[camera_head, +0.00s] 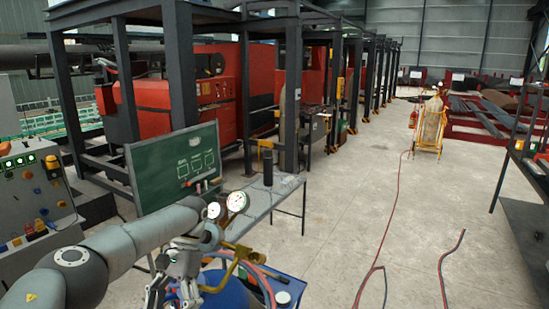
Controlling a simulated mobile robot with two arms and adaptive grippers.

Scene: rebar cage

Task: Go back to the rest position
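My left arm comes in from the left along the bottom, and my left gripper (174,294) hangs at its end near the bottom edge. Its fingers point down and their tips are not clear, so I cannot tell whether it is open or shut. I see nothing held in it. Right beside it in the picture are round pressure gauges (237,201) and a brass-coloured fitting (220,275); I cannot tell whether the gripper touches them. My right gripper is not in view.
A blue cylinder or drum (228,291) stands below the gauges. A grey table (262,198) carries a dark bottle (267,167); a green board (176,167) stands behind. A control panel (35,198) is left.

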